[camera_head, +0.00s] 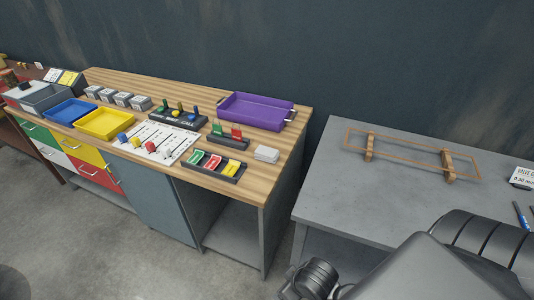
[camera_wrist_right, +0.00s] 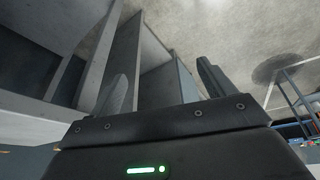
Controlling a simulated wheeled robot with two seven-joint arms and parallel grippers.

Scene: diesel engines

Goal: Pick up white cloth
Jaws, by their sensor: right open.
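A small white folded item (camera_head: 266,154), likely the white cloth, lies flat near the right end of the wooden-topped bench (camera_head: 258,184), just right of a dark tray with green, red and yellow pieces. It is too small to tell its fabric. My right gripper shows in the right wrist view (camera_wrist_right: 162,67), its two fingers spread apart with nothing between them. Beyond the fingers are grey cabinet panels and floor; the white item is not seen there. My left gripper is not in view.
A purple tray (camera_head: 254,110), yellow tray (camera_head: 104,124) and blue tray (camera_head: 68,112) stand on the bench. A white sheet (camera_head: 155,143) holds several small parts. A grey table (camera_head: 370,205) stands right, with a wooden frame (camera_head: 400,150); a gap separates it from the bench.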

